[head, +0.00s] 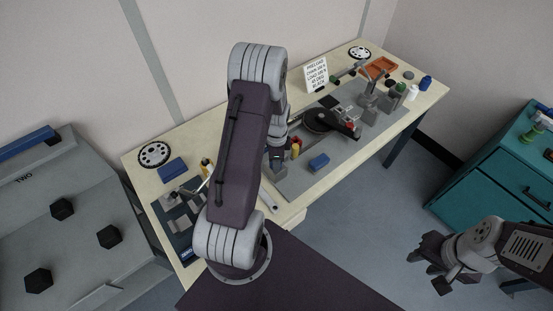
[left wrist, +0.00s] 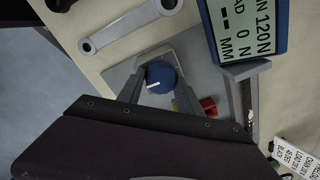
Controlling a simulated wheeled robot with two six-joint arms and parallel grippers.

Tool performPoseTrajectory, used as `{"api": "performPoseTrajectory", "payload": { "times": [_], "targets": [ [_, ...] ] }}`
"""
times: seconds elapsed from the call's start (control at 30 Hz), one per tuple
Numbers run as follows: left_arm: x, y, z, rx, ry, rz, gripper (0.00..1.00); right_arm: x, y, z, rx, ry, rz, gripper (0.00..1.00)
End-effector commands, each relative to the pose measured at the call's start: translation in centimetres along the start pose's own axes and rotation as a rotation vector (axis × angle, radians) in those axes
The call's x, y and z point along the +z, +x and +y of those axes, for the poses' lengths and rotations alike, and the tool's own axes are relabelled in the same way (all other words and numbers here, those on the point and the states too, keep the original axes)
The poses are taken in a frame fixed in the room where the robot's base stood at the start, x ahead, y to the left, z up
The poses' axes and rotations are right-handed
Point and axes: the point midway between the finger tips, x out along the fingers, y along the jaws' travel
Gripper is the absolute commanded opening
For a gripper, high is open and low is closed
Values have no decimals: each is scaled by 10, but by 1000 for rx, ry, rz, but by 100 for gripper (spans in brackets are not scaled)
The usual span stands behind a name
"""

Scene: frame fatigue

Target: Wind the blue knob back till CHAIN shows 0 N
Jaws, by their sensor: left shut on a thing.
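The blue knob (left wrist: 159,77), with a white pointer line, sits between the two grey fingers of my left gripper (left wrist: 161,80) in the left wrist view. The gripper is shut on it. The blue-framed display (left wrist: 247,28) is tilted and cut off at the top right of that view; its lines read "...N 120N", "...AD 0 N" and "-- MM". In the head view my left arm hides the knob and most of the left gripper. My right gripper (head: 438,277) is off the table at the lower right, fingers apart and empty.
A red block (left wrist: 208,107) is close beside the knob, and a metal wrench (left wrist: 125,27) lies near it. The table (head: 140,172) also holds a blue box (head: 172,169), a printed card (head: 316,75), an orange tray (head: 379,66) and bottles. A teal cabinet (head: 490,180) stands at right.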

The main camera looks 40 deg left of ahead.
Motion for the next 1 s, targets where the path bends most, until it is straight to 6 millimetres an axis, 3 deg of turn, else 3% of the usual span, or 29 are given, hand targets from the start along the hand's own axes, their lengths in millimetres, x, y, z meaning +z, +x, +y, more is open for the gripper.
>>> {"api": "performPoseTrajectory", "payload": {
  "times": [0.6, 1.0],
  "targets": [
    [-1, -2, -5, -9, -543, -23, 2, 0, 0, 0, 0, 0, 0, 36],
    [-1, -2, -6, -9, -733, -32, 2, 0, 1, 0, 0, 0, 0, 36]
  ]
}}
